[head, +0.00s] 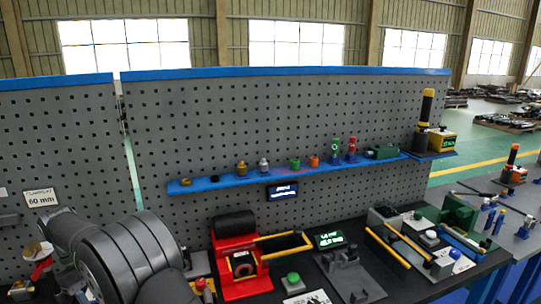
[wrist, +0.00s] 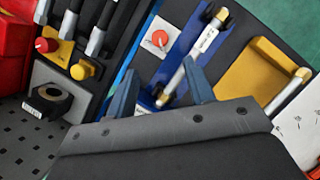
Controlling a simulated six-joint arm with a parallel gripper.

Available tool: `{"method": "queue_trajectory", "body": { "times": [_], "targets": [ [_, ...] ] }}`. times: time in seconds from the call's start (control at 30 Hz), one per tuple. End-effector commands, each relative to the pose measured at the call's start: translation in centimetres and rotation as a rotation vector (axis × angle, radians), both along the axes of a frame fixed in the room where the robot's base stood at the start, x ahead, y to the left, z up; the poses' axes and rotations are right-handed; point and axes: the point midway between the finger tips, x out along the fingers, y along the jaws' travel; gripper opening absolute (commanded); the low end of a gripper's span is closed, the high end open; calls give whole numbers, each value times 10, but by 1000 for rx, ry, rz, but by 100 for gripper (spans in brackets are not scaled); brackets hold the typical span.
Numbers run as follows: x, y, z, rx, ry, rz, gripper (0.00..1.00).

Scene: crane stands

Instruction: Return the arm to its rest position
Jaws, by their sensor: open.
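My gripper (wrist: 160,88) shows in the wrist view as two blue-grey fingers standing apart with nothing held between them. Beyond the fingers lies a blue tray (wrist: 182,52) with a silver, brass-ended rod (wrist: 177,82) on it. I cannot tell the height of the fingers above the tray. In the head view my grey arm fills the lower left, in front of the pegboard; I cannot make out the fingertips there.
In the head view, a red machine (head: 240,265) stands right of my arm, with a green-button box (head: 292,281) beside it. A blue shelf (head: 225,183) with small parts crosses the pegboard (head: 300,120). The wrist view shows a yellow block (wrist: 258,75) and a red knob (wrist: 160,38).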

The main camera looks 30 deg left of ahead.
Motion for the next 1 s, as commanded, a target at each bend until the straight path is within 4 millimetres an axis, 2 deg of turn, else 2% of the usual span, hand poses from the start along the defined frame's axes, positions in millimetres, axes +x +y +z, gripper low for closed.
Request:
{"method": "queue_trajectory", "body": {
  "times": [0.3,0.5,0.7,1.0],
  "targets": [
    [0,-26,-59,-4,1,0,49],
    [0,-37,-88,-3,1,0,49],
    [1,-43,-102,0,0,0,49],
    [1,-44,-105,0,0,-1,49]
  ]
}}
